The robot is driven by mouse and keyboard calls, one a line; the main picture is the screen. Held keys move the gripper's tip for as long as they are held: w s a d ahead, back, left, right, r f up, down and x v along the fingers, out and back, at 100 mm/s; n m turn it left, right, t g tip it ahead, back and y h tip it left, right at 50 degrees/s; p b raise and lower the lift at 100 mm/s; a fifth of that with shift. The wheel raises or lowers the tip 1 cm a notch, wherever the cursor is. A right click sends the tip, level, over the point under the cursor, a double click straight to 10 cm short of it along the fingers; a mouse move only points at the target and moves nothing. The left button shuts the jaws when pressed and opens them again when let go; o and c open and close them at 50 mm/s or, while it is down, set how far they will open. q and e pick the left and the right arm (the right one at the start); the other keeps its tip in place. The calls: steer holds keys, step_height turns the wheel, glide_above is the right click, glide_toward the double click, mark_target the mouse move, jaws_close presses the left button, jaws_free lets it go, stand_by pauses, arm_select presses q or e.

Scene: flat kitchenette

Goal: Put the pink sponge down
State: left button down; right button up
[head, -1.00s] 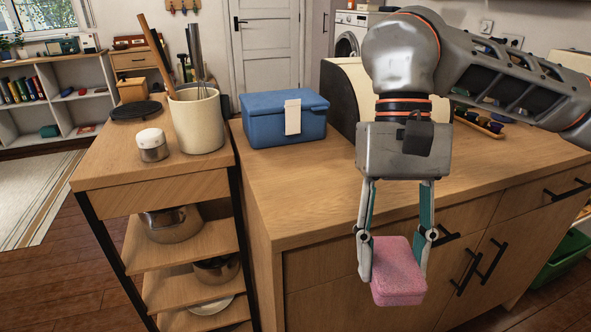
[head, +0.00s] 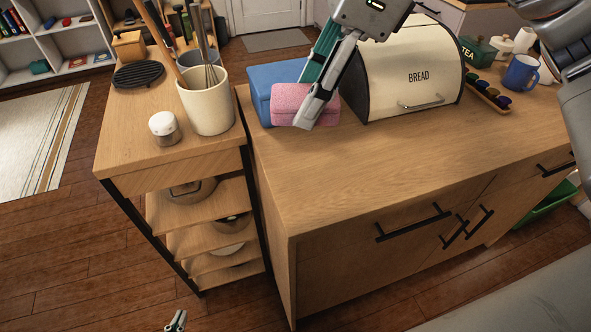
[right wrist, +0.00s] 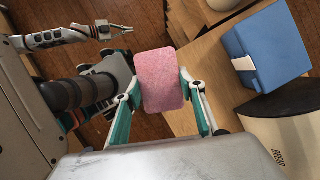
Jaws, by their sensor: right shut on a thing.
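The pink sponge (head: 296,101) is between the fingers of my right gripper (head: 313,98), which is shut on it. In the head view the sponge overlaps the front of the blue box (head: 263,84). In the right wrist view the sponge (right wrist: 162,80) is apart from the blue box (right wrist: 268,45), with wooden surface and dark floor below it, so it is held in the air. My left gripper (head: 176,321) only just shows at the bottom edge of the head view, empty; its opening is unclear. It also shows in the right wrist view (right wrist: 125,28).
The bread bin (head: 412,68) stands right of the blue box. A utensil crock (head: 208,104) and a white-lidded shaker (head: 164,128) stand on the shelf unit at left. The counter's front part (head: 350,170) is clear. A spice rack (head: 488,92) and blue mug (head: 521,73) are further right.

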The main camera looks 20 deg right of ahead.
mark_target(296, 195)
steer(key=shift+w+a+r+m, duration=0.1)
steer(key=shift+w+r+m, duration=0.1)
steer(key=shift+r+m, duration=0.1)
step_height(296, 195, down, 20)
steer(key=shift+f+b, duration=0.1)
steer(key=shift+b, duration=0.95)
steer(key=o, duration=1.5)
steer(key=shift+f, duration=0.1)
